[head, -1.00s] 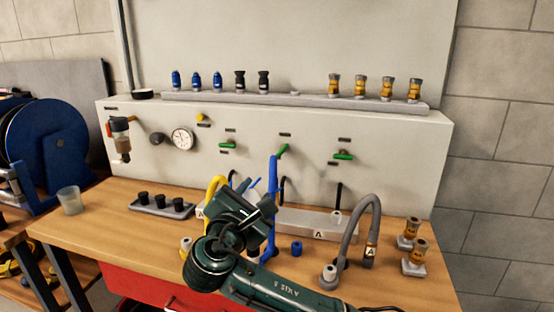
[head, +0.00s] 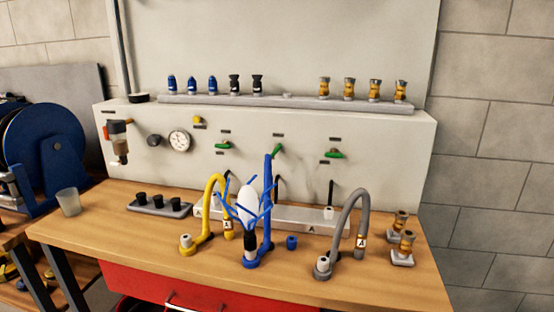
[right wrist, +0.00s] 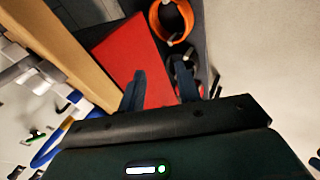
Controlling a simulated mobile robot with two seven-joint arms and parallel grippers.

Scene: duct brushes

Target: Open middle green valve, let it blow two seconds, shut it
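The middle green valve (head: 276,151) is on the pale panel behind the bench. Its handle slants, while the left green valve (head: 223,145) and right green valve (head: 334,154) have handles lying about level. A blue upright hose (head: 268,185) stands just in front of and left of the middle valve. Beside it is a white rounded piece (head: 247,200) with thin blue strands spread around it. My right gripper (right wrist: 161,88) is open and empty in the right wrist view, away from the valves, over the red drawer front and floor. My left gripper is not in view.
A yellow hose (head: 211,200) and a grey hose (head: 346,215) arch up from the bench (head: 110,215). Blue, black and brass fittings stand on a shelf (head: 290,103) above. A clear cup (head: 68,201) and a black-plug tray (head: 160,206) are at left.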

